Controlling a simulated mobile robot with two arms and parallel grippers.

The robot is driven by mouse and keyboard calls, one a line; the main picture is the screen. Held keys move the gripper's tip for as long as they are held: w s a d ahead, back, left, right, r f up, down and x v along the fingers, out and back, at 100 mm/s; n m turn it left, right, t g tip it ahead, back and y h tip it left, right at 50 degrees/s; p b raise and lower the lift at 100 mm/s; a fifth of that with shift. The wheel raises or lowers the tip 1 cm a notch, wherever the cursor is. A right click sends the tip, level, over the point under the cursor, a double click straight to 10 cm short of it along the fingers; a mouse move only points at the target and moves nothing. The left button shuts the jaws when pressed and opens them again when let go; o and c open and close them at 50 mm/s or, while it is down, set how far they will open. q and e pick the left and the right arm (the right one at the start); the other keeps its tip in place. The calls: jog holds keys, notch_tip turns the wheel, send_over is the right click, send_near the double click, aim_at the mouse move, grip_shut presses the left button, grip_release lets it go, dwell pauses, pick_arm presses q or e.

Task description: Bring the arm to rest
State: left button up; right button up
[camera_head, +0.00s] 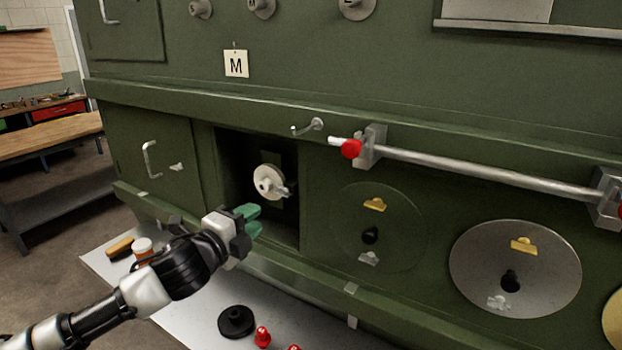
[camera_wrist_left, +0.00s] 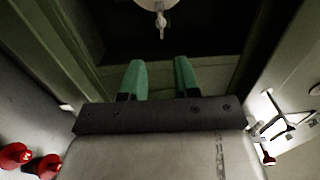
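The fitting also shows at the top of the left wrist view (camera_wrist_left: 156,5). My right gripper is in neither view.
A light shelf (camera_head: 190,320) below the panel holds a black round part (camera_head: 236,321), red knobs (camera_head: 262,337), an orange-and-white jar (camera_head: 142,247) and a yellow-handled item (camera_head: 120,247). A hook (camera_head: 308,127) sits above the recess.

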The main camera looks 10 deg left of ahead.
pick_arm(q)
jog(key=s+d+f+n+g+y, duration=0.2)
jog(key=s+d+f+n, duration=0.1)
jog(key=s+f+n, duration=0.4)
jog(key=s+d+f+n+g+y, duration=0.25)
jog(key=s+f, duration=0.25)
jog(key=f, duration=0.4)
jog(key=s+a+f+n+g+y, duration=0.15)
jog(key=s+f+n+g, duration=0.35)
jog(key=s, duration=0.6)
jog(key=s+a+f+n+g, duration=0.2)
jog(key=s+f+n+g, duration=0.3)
jog(key=s, duration=0.7)
jog(key=s+f+b+x, duration=0.1)
jog(key=s+x, duration=0.2)
jog(key=x, duration=1)
jog(key=s+b+x, duration=0.1)
jog(key=s+x, duration=0.2)
jog(key=x, duration=1)
jog(key=s+a+f+b, duration=0.1)
jog(key=s+f, duration=0.7)
jog(key=f, duration=0.2)
jog(key=s+a+f+g+b, duration=0.1)
jog(key=s+a+f, duration=0.1)
jog(key=s+f, duration=0.5)
notch_tip(320, 180, down, 4)
jog(key=shift+s+f+b, duration=0.1)
jog(key=shift+s+b, duration=0.25)
jog(key=shift+s, duration=0.05)
